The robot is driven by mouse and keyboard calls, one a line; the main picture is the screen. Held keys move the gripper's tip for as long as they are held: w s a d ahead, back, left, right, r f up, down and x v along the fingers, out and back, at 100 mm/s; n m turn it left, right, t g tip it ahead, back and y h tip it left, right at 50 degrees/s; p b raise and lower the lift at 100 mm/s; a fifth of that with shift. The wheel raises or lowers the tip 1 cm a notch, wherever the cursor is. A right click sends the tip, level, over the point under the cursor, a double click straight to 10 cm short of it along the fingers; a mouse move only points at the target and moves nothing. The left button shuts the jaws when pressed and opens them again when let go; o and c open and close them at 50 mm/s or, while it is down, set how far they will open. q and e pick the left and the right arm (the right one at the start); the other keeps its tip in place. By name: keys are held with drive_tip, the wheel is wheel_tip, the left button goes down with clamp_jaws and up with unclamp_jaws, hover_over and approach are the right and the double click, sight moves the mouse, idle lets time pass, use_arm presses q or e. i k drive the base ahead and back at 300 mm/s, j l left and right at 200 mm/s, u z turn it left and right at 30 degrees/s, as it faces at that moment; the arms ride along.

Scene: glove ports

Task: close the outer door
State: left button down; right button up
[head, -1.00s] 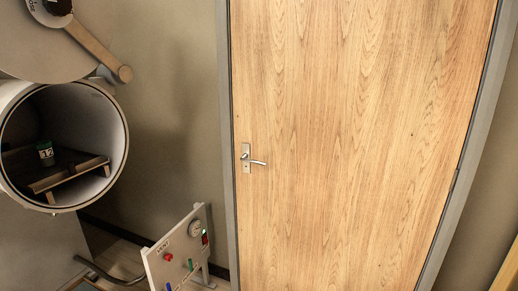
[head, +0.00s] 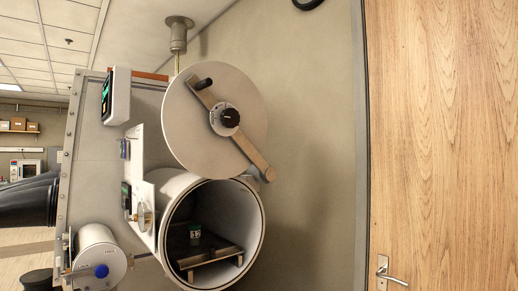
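The outer door (head: 190,130) is a round pale disc in the head view, with a diagonal bar, a dark central knob (head: 229,118) and a dark handle (head: 203,84) near its upper edge. It is swung up above the mouth of a horizontal cylindrical chamber (head: 258,232), so the chamber stands open. Inside, a small green and white container marked 12 (head: 195,234) stands on a dark sliding tray (head: 212,262). Neither of my grippers shows in the head view.
A smaller cylinder with a blue knob (head: 101,271) sits at lower left. Black gloves (head: 30,200) stick out at the far left. A gauge panel (head: 144,205) stands left of the chamber mouth. A closed wooden door (head: 445,150) fills the right side. Bare wall (head: 310,150) lies between.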

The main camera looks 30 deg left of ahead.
sight(199, 87)
drive_tip(key=i+j, duration=0.55)
drive_tip(key=i, duration=0.2)
drive_tip(key=i+j, duration=0.6)
drive_tip(key=i, duration=0.15)
